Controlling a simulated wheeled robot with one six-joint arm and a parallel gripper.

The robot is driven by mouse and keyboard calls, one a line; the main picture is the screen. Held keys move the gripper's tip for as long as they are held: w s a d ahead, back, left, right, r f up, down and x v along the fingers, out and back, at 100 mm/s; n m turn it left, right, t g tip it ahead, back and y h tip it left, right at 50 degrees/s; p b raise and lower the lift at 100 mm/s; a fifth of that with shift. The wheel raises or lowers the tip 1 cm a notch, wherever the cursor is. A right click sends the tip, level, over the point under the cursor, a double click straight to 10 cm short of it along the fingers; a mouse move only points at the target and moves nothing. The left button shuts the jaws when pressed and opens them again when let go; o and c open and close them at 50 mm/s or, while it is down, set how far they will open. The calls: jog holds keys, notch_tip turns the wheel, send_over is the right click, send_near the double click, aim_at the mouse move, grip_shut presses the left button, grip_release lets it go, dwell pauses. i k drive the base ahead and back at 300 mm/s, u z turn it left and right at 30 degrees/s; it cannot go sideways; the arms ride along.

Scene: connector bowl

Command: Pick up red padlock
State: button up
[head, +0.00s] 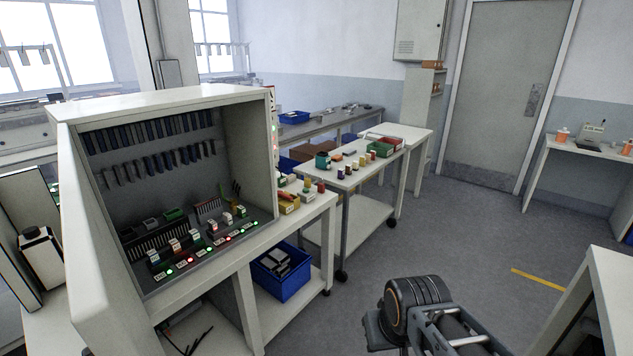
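I cannot make out the red padlock for certain in the head view. Part of my arm shows at the bottom, right of the middle, above the floor and well apart from the table. My gripper's fingers do not show.
A large grey-white cabinet (168,102) with wired modules stands open at the left. A blue bin (282,284) sits on the shelf beside it. Green and red bins (381,149) stand at the table's far end. Grey floor (455,225) is clear towards the door (505,95).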

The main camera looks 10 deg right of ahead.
aim_at(320, 186)
jog(key=z, duration=0.4)
jog(key=i, duration=1.35)
jog(key=u, duration=0.4)
jog(key=i, duration=1.3)
jog(key=u, duration=0.7)
